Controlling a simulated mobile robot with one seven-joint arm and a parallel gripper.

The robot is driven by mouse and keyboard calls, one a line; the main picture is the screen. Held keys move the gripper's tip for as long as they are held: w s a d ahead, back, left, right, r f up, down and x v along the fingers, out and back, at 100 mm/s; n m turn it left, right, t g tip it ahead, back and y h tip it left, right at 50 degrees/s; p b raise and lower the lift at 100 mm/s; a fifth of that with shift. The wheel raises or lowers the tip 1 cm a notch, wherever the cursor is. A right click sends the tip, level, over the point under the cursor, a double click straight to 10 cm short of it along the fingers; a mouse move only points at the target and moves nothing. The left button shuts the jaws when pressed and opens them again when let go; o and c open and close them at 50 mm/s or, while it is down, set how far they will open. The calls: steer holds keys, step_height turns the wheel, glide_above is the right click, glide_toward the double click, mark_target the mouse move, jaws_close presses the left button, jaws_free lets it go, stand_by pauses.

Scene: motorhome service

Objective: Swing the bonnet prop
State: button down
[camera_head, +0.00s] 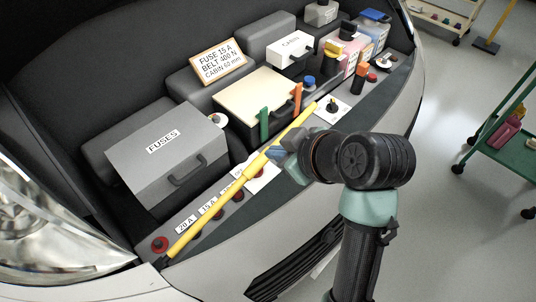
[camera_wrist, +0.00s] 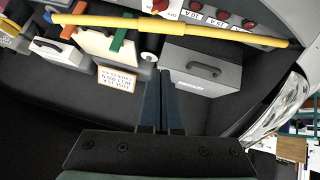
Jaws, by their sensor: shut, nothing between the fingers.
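The bonnet prop (camera_head: 225,200) is a long yellow rod lying slantwise along the front ledge of the engine bay. In the wrist view the prop (camera_wrist: 160,24) runs across the top, its dark end (camera_wrist: 294,45) at the right. My gripper (camera_head: 273,153) is beside the middle of the prop in the head view and overlaps it there. In the wrist view my gripper (camera_wrist: 163,74) is shut and empty, its fingertips apart from the rod in the picture. Whether the fingers touch the rod I cannot tell.
A grey FUSES box (camera_head: 170,155) and a cream-lidded box (camera_head: 262,98) with green and orange clips stand behind the prop. Red knobs (camera_head: 160,244) line the ledge. A headlight (camera_head: 55,215) is at left, a green trolley (camera_head: 505,125) at right. Floor between is clear.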

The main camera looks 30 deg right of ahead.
glide_above(262, 160)
steer(key=s+a, duration=0.2)
step_height(262, 160, down, 6)
steer(key=f, duration=0.1)
steer(key=f+p, duration=0.1)
steer(key=shift+d+f, duration=0.3)
steer(key=shift+d, duration=0.1)
steer(key=shift+w+d+f, duration=0.1)
steer(key=shift+d+f, duration=0.05)
steer(key=shift+f, duration=0.45)
steer(key=shift+m+y, duration=0.4)
steer(key=shift+m, duration=0.2)
steer(key=f, duration=0.1)
steer(key=d+f+b, duration=0.1)
steer(key=f+b, duration=0.1)
steer(key=f, duration=0.1)
steer(key=shift+s+d, duration=0.15)
steer(key=shift+s, duration=0.1)
steer(key=shift+s+f, duration=0.1)
steer(key=shift+s, duration=0.1)
